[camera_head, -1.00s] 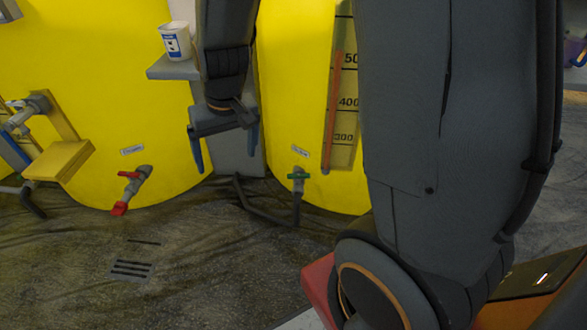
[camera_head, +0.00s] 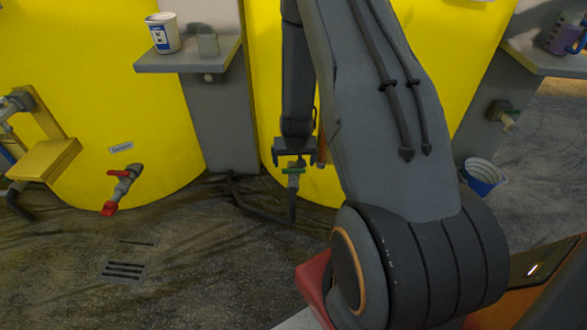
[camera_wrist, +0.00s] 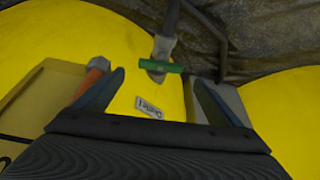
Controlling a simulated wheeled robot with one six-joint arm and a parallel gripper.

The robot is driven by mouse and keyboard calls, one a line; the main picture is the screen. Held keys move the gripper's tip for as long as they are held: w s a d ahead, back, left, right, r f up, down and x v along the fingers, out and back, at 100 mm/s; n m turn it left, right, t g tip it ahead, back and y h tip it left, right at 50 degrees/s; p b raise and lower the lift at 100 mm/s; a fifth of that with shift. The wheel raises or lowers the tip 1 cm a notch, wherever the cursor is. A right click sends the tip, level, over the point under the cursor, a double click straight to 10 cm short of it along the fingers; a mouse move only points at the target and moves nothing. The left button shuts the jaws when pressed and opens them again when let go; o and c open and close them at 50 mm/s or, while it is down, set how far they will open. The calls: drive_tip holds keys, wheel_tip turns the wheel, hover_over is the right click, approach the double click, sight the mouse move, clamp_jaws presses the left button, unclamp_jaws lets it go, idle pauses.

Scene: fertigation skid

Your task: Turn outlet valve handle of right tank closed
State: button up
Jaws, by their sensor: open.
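The right yellow tank (camera_head: 265,90) has an outlet valve with a green handle (camera_head: 293,171) low on its front. The handle lies crosswise over the grey valve body and pipe (camera_head: 292,205). My gripper (camera_head: 296,160) is open just above the handle in the head view, partly overlapping it. In the wrist view, the green handle (camera_wrist: 160,66) lies ahead of and between my open fingers (camera_wrist: 158,77), apart from both. A white label (camera_wrist: 149,107) on the tank sits between the fingers and the handle.
The left tank (camera_head: 90,90) carries a red-handled valve (camera_head: 122,188). A grey shelf (camera_head: 190,58) with a white cup (camera_head: 163,32) stands between the tanks. An orange marker (camera_wrist: 98,66) is close to my left finger. A bucket (camera_head: 482,177) stands at right. The front floor is clear.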

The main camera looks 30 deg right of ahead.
sight(294, 170)
drive_tip(key=b+x, duration=0.1)
drive_tip(key=x, duration=0.4)
drive_tip(key=shift+w+f+b, duration=0.15)
drive_tip(key=shift+f+b, duration=0.2)
drive_tip(key=shift+f, duration=0.05)
drive_tip(key=shift+c, duration=0.3)
drive_tip(key=c, duration=1)
